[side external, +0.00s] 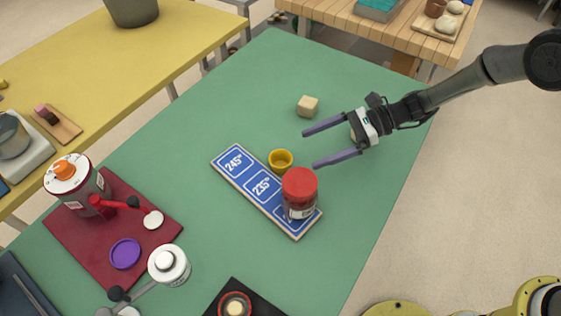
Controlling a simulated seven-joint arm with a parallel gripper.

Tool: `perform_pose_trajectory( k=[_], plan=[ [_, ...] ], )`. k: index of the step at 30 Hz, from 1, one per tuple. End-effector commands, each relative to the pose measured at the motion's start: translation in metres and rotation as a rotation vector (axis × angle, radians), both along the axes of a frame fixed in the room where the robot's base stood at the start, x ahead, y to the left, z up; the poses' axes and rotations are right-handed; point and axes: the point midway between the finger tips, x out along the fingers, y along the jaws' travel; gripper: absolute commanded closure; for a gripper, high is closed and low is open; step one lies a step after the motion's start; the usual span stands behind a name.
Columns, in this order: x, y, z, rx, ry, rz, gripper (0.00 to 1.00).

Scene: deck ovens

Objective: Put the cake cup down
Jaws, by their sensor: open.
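A small yellow cup (280,160), which looks like the cake cup, stands upright on the green table top (350,235). It is close beside the upper edge of a blue board (247,182) marked 245° and 235°; I cannot tell if they touch. My gripper (310,149) is open, with its two purple-grey fingers spread and pointing left toward the cup. Nothing shows between the fingers, and the cup is apart from the fingertips. A red-lidded jar (299,188) stands on the lower right part of the board and hides its last panel.
A dark red mat (80,235) at left holds a jar with an orange knob (68,173) and a purple disc (125,253). A white-topped container (168,264) stands nearby. Green surface right of the board is clear.

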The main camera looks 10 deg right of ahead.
Motion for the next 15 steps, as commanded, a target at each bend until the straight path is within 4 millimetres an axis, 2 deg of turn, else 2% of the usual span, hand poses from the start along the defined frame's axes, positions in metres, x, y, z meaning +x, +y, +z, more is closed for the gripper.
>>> perform_pose_trajectory(
  k=[3, 8, 15],
  plan=[
    [0.000, 0.012, -0.005, -0.001, -0.001, 0.001, 0.01],
    [0.001, 0.020, -0.008, -0.001, -0.001, 0.001, 0.01],
    [0.005, 0.051, -0.020, -0.001, -0.001, 0.004, 0.01]
  ],
)
